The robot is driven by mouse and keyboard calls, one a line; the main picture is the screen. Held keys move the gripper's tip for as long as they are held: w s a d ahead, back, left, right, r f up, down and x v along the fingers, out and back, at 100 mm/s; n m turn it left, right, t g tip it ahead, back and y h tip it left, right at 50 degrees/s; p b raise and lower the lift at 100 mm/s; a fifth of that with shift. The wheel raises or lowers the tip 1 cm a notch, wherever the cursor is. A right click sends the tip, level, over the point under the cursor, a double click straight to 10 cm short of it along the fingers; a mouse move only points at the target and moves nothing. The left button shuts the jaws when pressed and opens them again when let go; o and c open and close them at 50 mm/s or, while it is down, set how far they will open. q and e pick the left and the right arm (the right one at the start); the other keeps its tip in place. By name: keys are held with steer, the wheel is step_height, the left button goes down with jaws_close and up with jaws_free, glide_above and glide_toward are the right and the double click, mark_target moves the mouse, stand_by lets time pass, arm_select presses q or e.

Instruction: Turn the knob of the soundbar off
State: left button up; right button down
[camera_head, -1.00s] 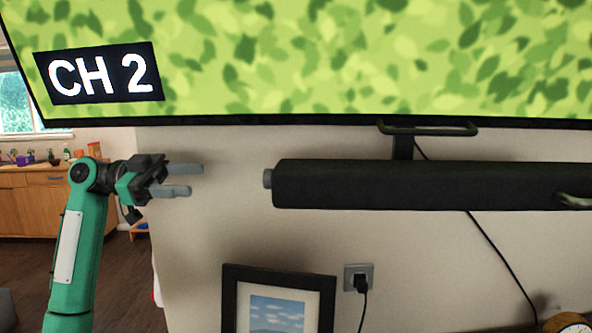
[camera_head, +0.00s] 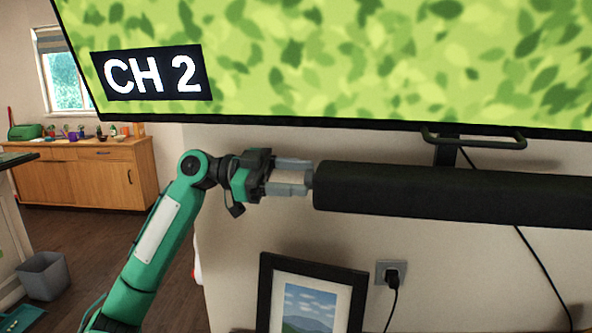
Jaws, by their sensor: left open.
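The black soundbar (camera_head: 450,195) is mounted on the wall below the TV, running off toward the right edge. Its small grey knob is on the left end face; now it is mostly hidden by my fingers. My left gripper (camera_head: 296,178) comes in from the left, level with the soundbar. Its two grey fingers are open, one above the other, with the tips at the soundbar's left end, around or just in front of the knob. I cannot tell whether they touch it. My right gripper is not in view.
The TV (camera_head: 350,60) showing "CH 2" hangs just above. A framed picture (camera_head: 264,290) stands below, beside a wall socket (camera_head: 391,273) with a plugged cable. A wooden cabinet (camera_head: 85,172) and a grey bin (camera_head: 44,276) are at the left.

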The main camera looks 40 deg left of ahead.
arm_select(q)
steer(key=shift+d, duration=0.15)
steer(key=c, duration=1)
steer(key=shift+o, duration=0.2)
